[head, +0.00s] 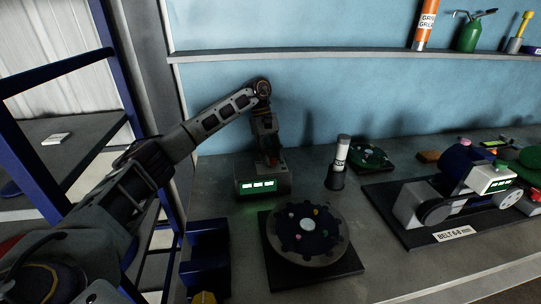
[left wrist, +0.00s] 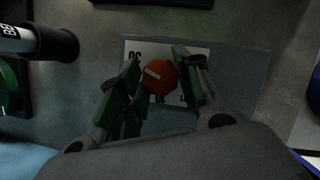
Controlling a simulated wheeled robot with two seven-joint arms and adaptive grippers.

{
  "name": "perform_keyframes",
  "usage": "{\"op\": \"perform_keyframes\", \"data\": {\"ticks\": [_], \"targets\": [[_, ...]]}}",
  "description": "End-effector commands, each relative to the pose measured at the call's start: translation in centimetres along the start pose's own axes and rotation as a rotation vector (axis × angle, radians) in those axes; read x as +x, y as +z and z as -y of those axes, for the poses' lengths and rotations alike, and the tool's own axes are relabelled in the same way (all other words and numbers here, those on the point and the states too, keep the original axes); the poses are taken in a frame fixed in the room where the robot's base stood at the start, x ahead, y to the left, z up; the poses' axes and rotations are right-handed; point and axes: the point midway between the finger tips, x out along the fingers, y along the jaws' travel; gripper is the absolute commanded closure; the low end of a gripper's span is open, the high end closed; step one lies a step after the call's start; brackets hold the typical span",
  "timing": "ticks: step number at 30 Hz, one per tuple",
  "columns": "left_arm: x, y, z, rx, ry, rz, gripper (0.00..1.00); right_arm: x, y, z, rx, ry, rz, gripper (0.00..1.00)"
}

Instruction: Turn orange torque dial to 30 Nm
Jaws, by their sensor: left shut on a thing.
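The orange torque dial (left wrist: 159,77) sits on a white label plate (left wrist: 136,45) with dark numbers, seen upside down in the left wrist view. A pale pointer line marks the dial's face. My left gripper (left wrist: 158,67) is shut on the dial, with a green-padded finger on each side. In the head view my left gripper (head: 270,157) points down onto the top of a grey box (head: 284,183) with a lit green display (head: 258,185). The display's digits are too small to read, and the fingers mostly hide the dial there. My right gripper is not in view.
A round dark disc on a square base (head: 335,270) stands in front of the box. A labelled white cylinder (head: 342,152) in a dark holder stands to its right. A belt machine (head: 440,205) fills the right. Blue bins (head: 208,240) stand front left. A shelf (head: 350,53) runs above.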

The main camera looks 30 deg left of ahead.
Motion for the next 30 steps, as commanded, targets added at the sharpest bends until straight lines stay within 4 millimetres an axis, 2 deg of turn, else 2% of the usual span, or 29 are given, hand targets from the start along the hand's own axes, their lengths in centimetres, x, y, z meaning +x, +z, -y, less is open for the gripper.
{"op": "perform_keyframes", "data": {"ticks": [9,24,25,30], "targets": [[-0.21,0.02,-0.15,0.109,-0.041,-0.002,0.90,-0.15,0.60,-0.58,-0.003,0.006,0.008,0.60],[-0.18,-0.01,-0.12,0.129,-0.049,-0.002,0.90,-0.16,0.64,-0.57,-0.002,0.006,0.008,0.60],[-0.17,-0.01,-0.12,0.129,-0.049,-0.002,0.65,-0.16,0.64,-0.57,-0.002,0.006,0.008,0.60],[-0.12,-0.01,-0.10,0.129,-0.050,-0.002,0.44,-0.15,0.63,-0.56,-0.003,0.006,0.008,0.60]]}}
